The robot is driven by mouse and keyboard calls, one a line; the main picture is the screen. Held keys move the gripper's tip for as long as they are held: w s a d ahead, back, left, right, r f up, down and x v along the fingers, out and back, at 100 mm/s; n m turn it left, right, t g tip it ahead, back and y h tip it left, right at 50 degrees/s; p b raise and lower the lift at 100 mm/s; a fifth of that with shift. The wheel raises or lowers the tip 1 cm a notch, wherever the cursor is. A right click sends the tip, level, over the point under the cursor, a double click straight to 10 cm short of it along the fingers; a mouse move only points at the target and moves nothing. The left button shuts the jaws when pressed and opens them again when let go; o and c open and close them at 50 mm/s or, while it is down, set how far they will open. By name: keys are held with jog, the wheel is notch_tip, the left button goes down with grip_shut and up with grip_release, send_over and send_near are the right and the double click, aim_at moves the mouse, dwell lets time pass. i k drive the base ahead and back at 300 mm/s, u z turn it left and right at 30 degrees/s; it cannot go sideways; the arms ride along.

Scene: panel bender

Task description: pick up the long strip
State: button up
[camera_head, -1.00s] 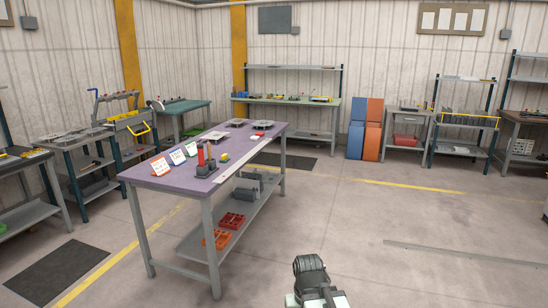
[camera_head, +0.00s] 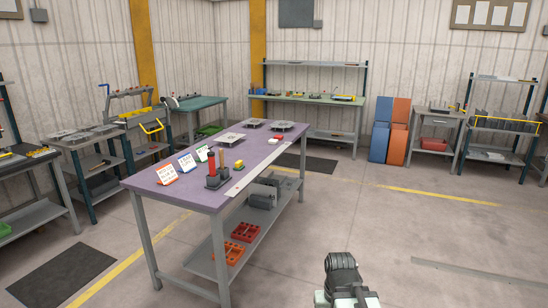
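A long, thin pale-grey strip (camera_head: 258,167) lies flat along the right edge of the purple-topped table (camera_head: 170,200), left of the picture's centre. Its near end is close to the table's near right corner, beside a dark holder with a red-handled tool. Part of my own dark and pale arm shows at the bottom, right of centre, on the floor side of the table and well apart from the strip. I see no gripper fingers.
The table also holds several small sign cards (camera_head: 188,163), the tool holder (camera_head: 217,178), a yellow object (camera_head: 239,164) and flat round-centred plates (camera_head: 230,137). Red bins (camera_head: 229,253) sit on its lower shelf. The floor right of the table is open.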

aim_at(233, 192)
jog(key=u, duration=0.05)
jog(key=i, duration=3.15)
jog(key=u, duration=0.05)
